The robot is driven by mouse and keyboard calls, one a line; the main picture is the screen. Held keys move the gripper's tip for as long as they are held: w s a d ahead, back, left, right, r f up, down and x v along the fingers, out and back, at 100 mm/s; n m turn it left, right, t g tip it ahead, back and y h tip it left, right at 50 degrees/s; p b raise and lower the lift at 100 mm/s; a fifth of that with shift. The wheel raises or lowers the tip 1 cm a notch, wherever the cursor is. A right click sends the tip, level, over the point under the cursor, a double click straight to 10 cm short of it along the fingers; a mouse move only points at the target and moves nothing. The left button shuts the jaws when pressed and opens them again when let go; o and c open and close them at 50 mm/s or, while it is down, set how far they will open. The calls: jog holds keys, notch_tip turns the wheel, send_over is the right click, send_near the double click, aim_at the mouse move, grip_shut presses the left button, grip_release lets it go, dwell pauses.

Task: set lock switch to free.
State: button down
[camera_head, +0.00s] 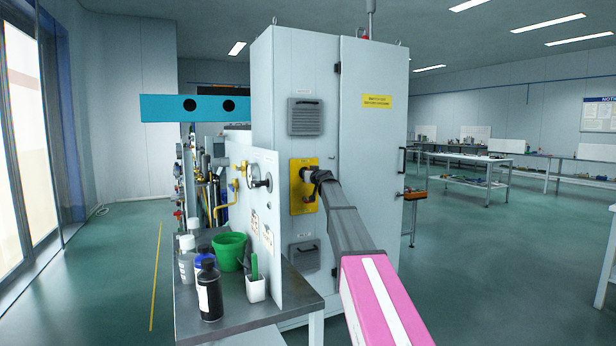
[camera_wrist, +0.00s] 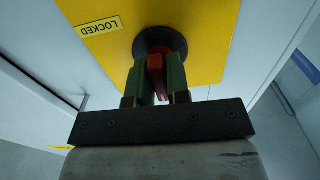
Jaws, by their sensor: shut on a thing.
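The lock switch is a red handle (camera_wrist: 156,68) on a round black base, set on a yellow plate (camera_head: 297,203) on the front of the grey cabinet. In the wrist view the yellow plate (camera_wrist: 205,30) carries a "LOCKED" label (camera_wrist: 100,26), seen upside down, at the upper left. My gripper (camera_wrist: 157,88) is at the switch, its two green-grey fingers on either side of the red handle and shut on it. In the head view my gripper (camera_head: 318,180) reaches the plate and hides most of the switch. I cannot see a "free" label.
A white panel with a gauge (camera_head: 260,180) stands just left of the plate. Below it, a bench (camera_head: 250,312) holds bottles (camera_head: 208,290), a green bucket (camera_head: 230,250) and a white cup (camera_head: 256,289).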

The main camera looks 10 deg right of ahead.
dwell(0.3)
jog(key=c, duration=1.2)
grip_release()
jog(key=shift+o, duration=0.2)
jog(key=v, duration=1.1)
